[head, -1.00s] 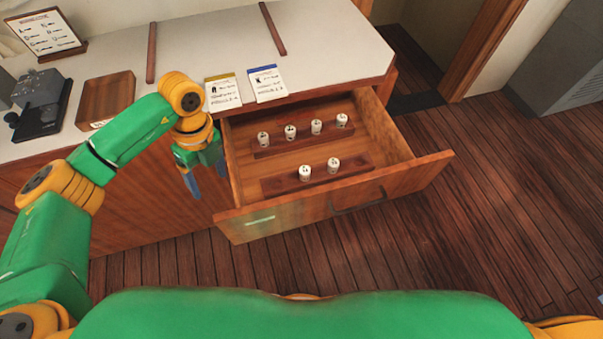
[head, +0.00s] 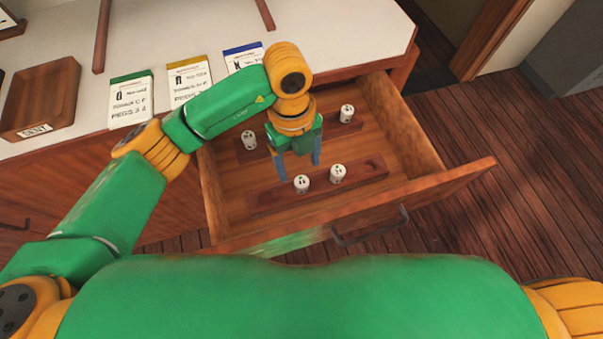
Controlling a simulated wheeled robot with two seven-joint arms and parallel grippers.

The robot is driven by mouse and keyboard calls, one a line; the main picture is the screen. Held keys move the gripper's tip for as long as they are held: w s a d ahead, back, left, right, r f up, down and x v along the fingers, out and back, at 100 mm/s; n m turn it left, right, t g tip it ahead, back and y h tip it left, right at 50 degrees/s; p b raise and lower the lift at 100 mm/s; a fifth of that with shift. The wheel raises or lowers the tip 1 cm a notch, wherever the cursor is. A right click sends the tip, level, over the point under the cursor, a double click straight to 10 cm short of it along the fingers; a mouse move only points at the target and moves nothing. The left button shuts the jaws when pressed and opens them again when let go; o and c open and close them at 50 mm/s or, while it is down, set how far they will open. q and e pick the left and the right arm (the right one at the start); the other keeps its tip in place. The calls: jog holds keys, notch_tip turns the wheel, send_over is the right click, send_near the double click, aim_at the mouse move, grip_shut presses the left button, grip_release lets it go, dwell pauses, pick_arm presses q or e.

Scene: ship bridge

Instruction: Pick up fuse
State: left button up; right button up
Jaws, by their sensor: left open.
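Small white fuses with dark marks stand upright on two wooden strips in the open drawer (head: 405,140). On the back strip one fuse (head: 249,140) shows at the left and another (head: 347,113) at the right; my left gripper hides the strip between them. On the front strip stand two fuses, a left one (head: 301,184) and a right one (head: 338,173), with an empty hole at the strip's right end. My left gripper (head: 299,170) is open, fingers pointing down over the drawer, just behind the front fuses in the picture. I see nothing between its fingers. My right gripper is out of view.
Three cards with green (head: 131,98), yellow (head: 188,80) and blue (head: 244,57) tops lie along the counter edge. The drawer's walls and front panel (head: 370,207) surround the fuses.

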aim_at(302, 181)
pick_arm(q)
jog(key=shift+f, duration=0.95)
jog(key=f, duration=0.5)
jog(key=shift+s+d+f+p, duration=0.3)
jog(key=shift+s+f+p, duration=0.05)
jog(key=shift+f+p, duration=0.05)
grip_shut()
